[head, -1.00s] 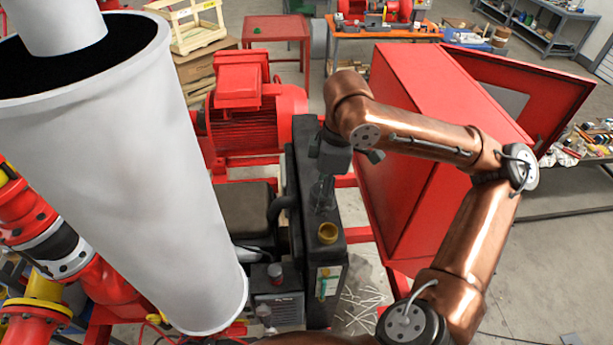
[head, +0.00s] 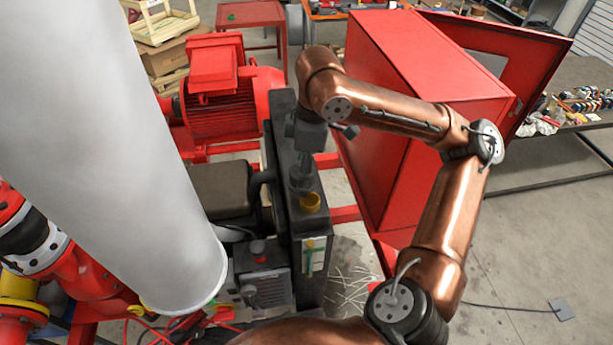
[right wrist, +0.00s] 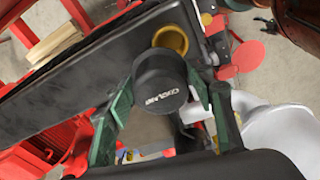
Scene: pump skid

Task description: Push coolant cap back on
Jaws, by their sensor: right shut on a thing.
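The coolant cap (right wrist: 160,85) is black, with "COOLANT" lettered on its face. My right gripper (right wrist: 163,92) is shut on it, one green-padded finger on each side. The yellow filler neck (right wrist: 171,39) shows just beyond the cap, partly covered by it; the cap looks offset from the neck, and I cannot tell whether they touch. In the head view the neck (head: 310,201) is on top of the black radiator (head: 317,225), and my right gripper (head: 301,182) is just behind it; the cap is hard to make out there. My left gripper is not in view.
A large white cylinder (head: 125,150) fills the left of the head view. A red motor (head: 220,95) stands behind the radiator and a red cabinet (head: 430,80) with an open door is right of it. A grey box (head: 262,275) stands left of the radiator.

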